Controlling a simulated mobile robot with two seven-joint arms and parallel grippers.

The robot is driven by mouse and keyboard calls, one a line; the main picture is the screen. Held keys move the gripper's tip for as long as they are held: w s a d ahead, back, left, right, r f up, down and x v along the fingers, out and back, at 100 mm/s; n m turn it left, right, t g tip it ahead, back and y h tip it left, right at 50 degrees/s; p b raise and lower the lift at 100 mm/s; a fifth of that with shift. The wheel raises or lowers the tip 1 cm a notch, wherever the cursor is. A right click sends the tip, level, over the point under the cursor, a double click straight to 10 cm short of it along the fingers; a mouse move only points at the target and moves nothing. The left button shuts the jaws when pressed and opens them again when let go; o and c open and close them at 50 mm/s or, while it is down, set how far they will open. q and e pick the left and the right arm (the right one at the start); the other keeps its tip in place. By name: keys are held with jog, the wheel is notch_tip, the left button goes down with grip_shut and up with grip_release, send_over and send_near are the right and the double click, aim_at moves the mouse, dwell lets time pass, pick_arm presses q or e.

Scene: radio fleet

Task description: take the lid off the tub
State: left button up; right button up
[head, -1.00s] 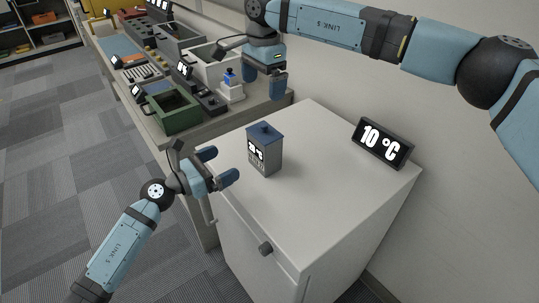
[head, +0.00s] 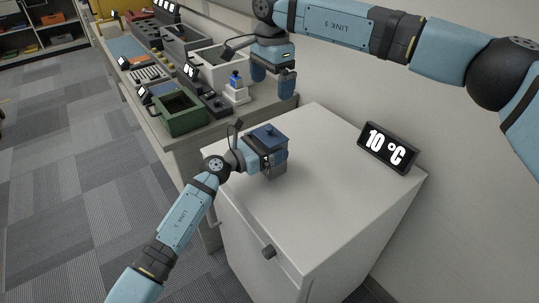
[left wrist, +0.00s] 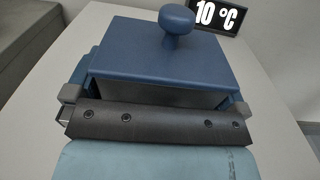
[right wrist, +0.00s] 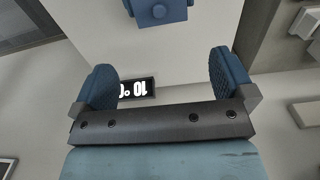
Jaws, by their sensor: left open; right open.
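The tub (head: 275,172) is a small grey box standing upright on the white cabinet top. Its blue lid (head: 266,135) with a round knob sits on it.
A black display reading 10 °C (head: 387,147) stands at the right back of the white cabinet (head: 330,200). The cabinet top right of the tub is clear.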

aim_at(265, 137)
pick_arm(q)
jog(key=shift+d, duration=0.1)
jog(key=shift+c, duration=0.5)
jog(key=c, duration=0.9)
pick_arm(e)
jog(key=f, duration=0.4)
jog(key=a+f, duration=0.1)
jog(key=f, duration=0.4)
jog(key=s+f, duration=0.1)
jog(key=f, duration=0.3)
jog(key=shift+s+a+f, duration=0.1)
jog(key=shift+a+f, duration=0.25)
jog(key=shift+f, duration=0.05)
jog(key=shift+c, duration=0.2)
jog(key=c, duration=0.6)
jog(key=shift+r, duration=0.25)
jog(key=shift+r, duration=0.9)
